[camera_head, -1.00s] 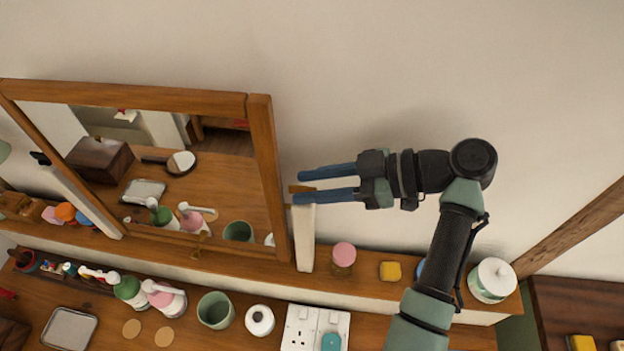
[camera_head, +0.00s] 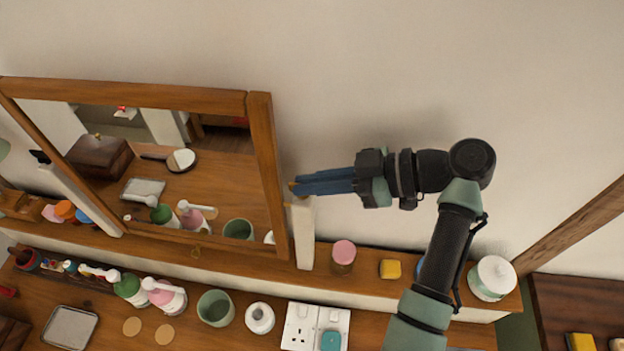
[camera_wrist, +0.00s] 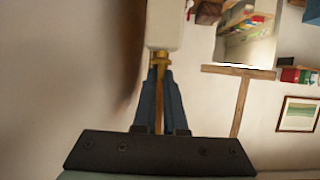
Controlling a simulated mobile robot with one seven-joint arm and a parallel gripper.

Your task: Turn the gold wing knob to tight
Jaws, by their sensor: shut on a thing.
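The gold wing knob (camera_wrist: 160,58) shows in the wrist view between the tips of my blue fingers, at the end of a pale post. In the head view only a small gold edge of the knob (camera_head: 292,186) shows at the fingertips. My gripper (camera_head: 298,186) is shut on the knob, reaching in from the right; its fingers (camera_wrist: 160,78) also show in the wrist view. The pale post (camera_head: 304,235) stands beside the right side of the wood-framed mirror (camera_head: 262,140). The fingers hide most of the knob.
A shelf under the mirror holds a pink-lidded jar (camera_head: 343,253), a yellow block (camera_head: 390,269) and a white lidded pot (camera_head: 492,278). Bottles, a green cup (camera_head: 215,307) and a socket plate (camera_head: 298,326) are on the lower surface. The wall above is clear.

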